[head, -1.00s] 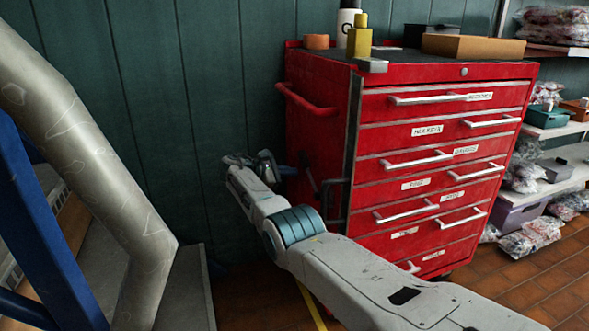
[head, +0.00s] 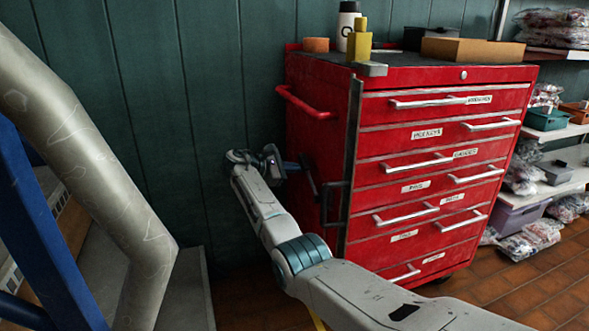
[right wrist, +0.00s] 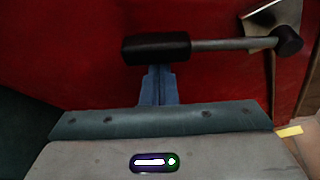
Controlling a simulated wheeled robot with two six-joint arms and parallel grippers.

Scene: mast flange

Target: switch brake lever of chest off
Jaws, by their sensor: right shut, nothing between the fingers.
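The red tool chest (head: 430,150) stands against the dark green wall. My right arm reaches across in front of it to its left side, where my right gripper (head: 300,166) is up against the side panel. In the right wrist view the brake lever (right wrist: 220,45) shows as a grey rod with a black grip (right wrist: 157,48) at its left and a dark pivot at its right end. My right gripper's blue fingers (right wrist: 160,82) are shut and empty, their tips at the lower edge of the black grip. I cannot tell whether they touch it. My left gripper is not in view.
A red side handle (head: 306,103) and a dark handle (head: 335,203) stick out from the chest near my right arm. A thick grey pipe (head: 90,140) and blue frame (head: 40,220) stand at the left. Bottles and boxes stand on the chest top.

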